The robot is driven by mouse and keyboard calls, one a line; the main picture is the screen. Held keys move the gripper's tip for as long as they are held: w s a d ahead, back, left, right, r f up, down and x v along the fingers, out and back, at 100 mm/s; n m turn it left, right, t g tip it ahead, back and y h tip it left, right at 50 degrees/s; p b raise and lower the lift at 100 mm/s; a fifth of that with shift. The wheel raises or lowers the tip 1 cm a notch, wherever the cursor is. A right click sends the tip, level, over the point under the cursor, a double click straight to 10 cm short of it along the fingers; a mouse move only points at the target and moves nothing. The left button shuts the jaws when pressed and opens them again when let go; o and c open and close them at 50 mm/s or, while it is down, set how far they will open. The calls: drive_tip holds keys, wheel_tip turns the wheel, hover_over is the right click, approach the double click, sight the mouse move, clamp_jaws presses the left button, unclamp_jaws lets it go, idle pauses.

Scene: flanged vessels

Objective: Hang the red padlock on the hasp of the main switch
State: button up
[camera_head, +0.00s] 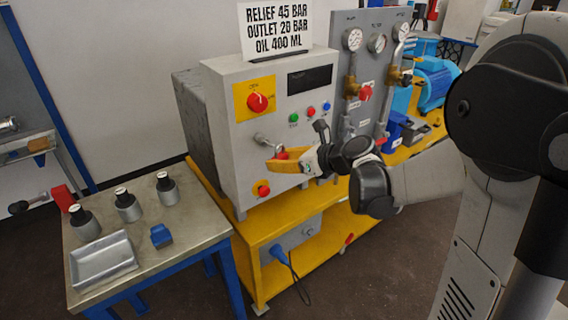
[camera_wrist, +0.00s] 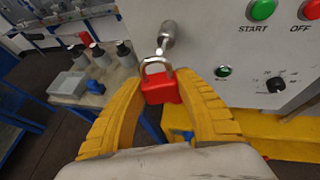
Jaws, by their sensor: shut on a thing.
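The red padlock (camera_wrist: 161,90) is held upright between the yellow fingers of my gripper (camera_wrist: 164,84), its silver shackle upward. In the head view the padlock (camera_head: 281,155) shows as a small red patch at my gripper (camera_head: 276,159), in front of the grey cabinet. A metal peg (camera_wrist: 166,37) juts from the cabinet just above the shackle; it also shows in the head view (camera_head: 262,139). The shackle top overlaps the peg's lower end in the wrist view; I cannot tell whether they touch or hook. The main switch (camera_head: 257,102) is a red knob on a yellow plate above.
START (camera_wrist: 262,9) and OFF buttons and a black knob (camera_wrist: 275,84) are on the cabinet face right of the padlock. A red button (camera_head: 263,190) sits below. A side table (camera_head: 200,225) at left holds several weights, a metal tray (camera_head: 103,259) and a blue block (camera_head: 161,236).

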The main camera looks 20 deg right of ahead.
drive_tip(key=shift+w+a+f+b, duration=0.2)
drive_tip(key=shift+w+a, duration=0.05)
drive_tip(key=shift+w, duration=0.55)
drive_tip(key=shift+w+a+f+b, duration=0.2)
drive_tip(key=shift+w+a, duration=0.1)
drive_tip(key=shift+w, duration=0.55)
drive_tip(key=shift+w+a+f+b, duration=0.2)
drive_tip(key=shift+w+a, duration=0.05)
drive_tip(key=shift+w, duration=0.55)
drive_tip(key=o, duration=1.2)
drive_tip(key=shift+s+d, duration=0.1)
